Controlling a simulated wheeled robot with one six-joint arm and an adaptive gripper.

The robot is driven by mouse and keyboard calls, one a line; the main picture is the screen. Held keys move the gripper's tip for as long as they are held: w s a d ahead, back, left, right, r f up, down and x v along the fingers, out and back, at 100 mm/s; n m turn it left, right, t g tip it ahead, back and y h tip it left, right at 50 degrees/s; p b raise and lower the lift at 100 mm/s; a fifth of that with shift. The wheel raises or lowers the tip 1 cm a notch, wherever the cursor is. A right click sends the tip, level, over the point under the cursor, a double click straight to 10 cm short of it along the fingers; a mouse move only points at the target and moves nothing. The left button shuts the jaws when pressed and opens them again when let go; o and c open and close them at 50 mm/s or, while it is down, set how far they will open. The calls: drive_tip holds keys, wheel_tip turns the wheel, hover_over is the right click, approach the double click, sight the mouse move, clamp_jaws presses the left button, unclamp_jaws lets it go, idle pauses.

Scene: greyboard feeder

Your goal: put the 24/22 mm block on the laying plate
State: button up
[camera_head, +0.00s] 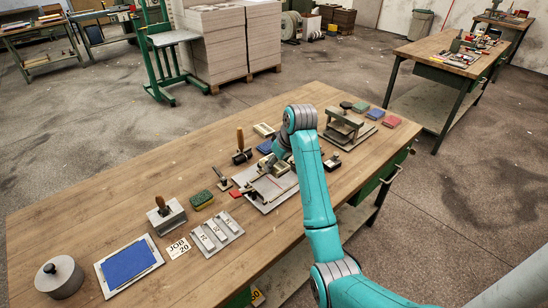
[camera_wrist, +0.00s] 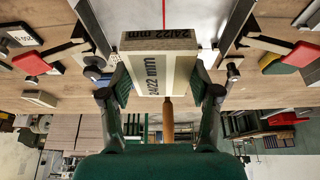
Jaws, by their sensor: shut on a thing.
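The 24/22 mm block (camera_wrist: 152,72) is pale, with its label printed on two faces. In the wrist view it sits between the two pads of my gripper (camera_wrist: 160,86), which is shut on it. In the head view my gripper (camera_head: 262,168) is low over the middle of the bench, above a light metal plate (camera_head: 268,205) that looks like the laying plate. My arm hides part of this plate. In the wrist view a pale plate surface (camera_wrist: 207,14) lies beyond the block, with a thin red line on it. I cannot tell whether the block touches it.
On the wooden bench (camera_head: 110,215) stand a block rack (camera_head: 232,228), a JOB 20 card (camera_head: 179,247), a handled metal weight (camera_head: 167,216), a green sponge (camera_head: 202,199), a blue-topped plate (camera_head: 130,263), a round pot (camera_head: 59,277) and a press (camera_head: 347,128). Small tools crowd the plate.

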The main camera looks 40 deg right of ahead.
sight(281, 170)
drive_tip(key=shift+s+a+f, duration=0.15)
drive_tip(key=shift+s+a, duration=0.1)
drive_tip(key=shift+a, duration=0.05)
drive_tip(key=shift+f, duration=2.1)
drive_tip(key=shift+f, duration=0.9)
idle(0.8)
drive_tip(key=o, duration=1.3)
drive_tip(key=shift+c, duration=0.2)
drive_tip(key=shift+r, duration=0.1)
drive_tip(key=v, duration=0.7)
drive_tip(key=shift+s+r, duration=0.1)
drive_tip(key=shift+r, duration=0.05)
